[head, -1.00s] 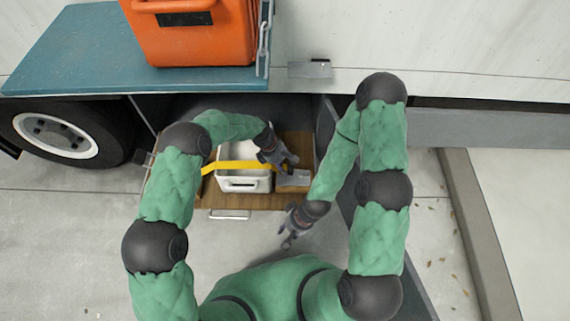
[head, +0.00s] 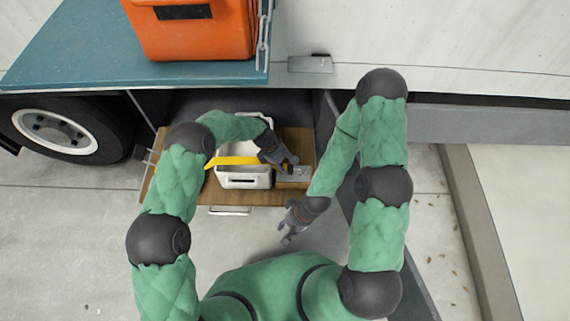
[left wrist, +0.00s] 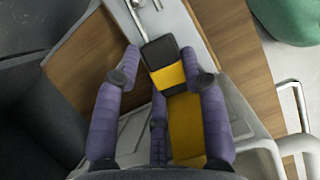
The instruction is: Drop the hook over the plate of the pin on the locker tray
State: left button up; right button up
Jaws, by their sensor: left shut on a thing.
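The wooden locker tray (head: 240,197) is pulled out below the truck bed. A grey metal plate (head: 295,173) lies at its right; it also shows in the left wrist view (left wrist: 186,35). My left gripper (head: 290,163) is over the plate's near end, shut on the black end piece (left wrist: 161,52) of a yellow strap (left wrist: 184,115). A thin silver hook (left wrist: 135,17) reaches from this piece over the plate.
A white bin (head: 244,180) stands on the tray left of the plate, with the strap crossing above it. A dark open door panel (head: 362,215) borders the right side. An orange box (head: 190,35) sits on the blue truck bed (head: 75,55) above.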

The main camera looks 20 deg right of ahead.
pick_arm(q)
jog(key=shift+f, duration=0.25)
jog(key=o, duration=1.4)
jog(key=v, duration=1.2)
jog(key=shift+f, duration=0.1)
